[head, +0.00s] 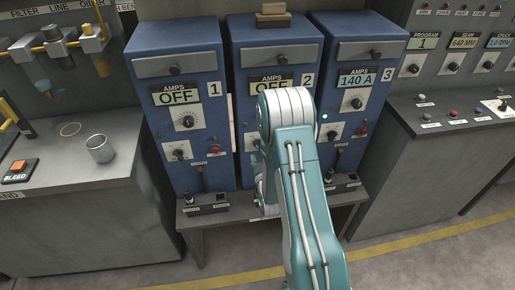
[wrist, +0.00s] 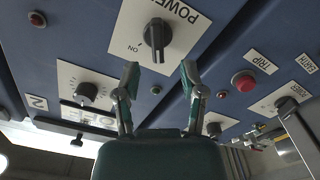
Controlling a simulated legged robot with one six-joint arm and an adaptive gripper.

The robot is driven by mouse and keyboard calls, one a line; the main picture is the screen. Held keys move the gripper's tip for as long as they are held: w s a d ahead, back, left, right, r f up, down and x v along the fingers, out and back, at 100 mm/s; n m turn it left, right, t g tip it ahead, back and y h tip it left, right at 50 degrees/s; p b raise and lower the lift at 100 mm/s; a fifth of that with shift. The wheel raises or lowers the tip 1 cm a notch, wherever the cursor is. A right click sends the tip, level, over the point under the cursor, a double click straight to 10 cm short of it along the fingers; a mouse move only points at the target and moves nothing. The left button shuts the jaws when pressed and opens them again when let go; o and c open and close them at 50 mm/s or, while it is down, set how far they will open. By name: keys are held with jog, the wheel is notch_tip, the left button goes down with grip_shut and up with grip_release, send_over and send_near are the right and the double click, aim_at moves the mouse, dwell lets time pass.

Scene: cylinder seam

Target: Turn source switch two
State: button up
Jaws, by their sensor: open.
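Cabinet two (head: 278,50) is the blue middle unit, and its AMPS display (head: 281,84) reads OFF. Its black POWER switch (wrist: 157,38) sits on a white plate in the wrist view, with an ON mark beside it. The wrist picture is roughly upside down. My gripper (wrist: 160,72) is open and empty. Its two fingertips stand either side of the switch's line, just below the knob in the picture. No contact shows. In the head view my arm hides most of the gripper and the lower front of cabinet two.
Cabinet one (head: 177,65) stands left, reading OFF; cabinet three (head: 360,50) stands right, reading 140 A. Cabinet two's dial (wrist: 88,92) and cabinet one's red TRIP button (wrist: 243,80) are near the fingers. A bench with a metal cup (head: 100,149) stands left, a console (head: 455,110) right.

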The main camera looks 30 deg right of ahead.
jog(key=v, duration=0.7)
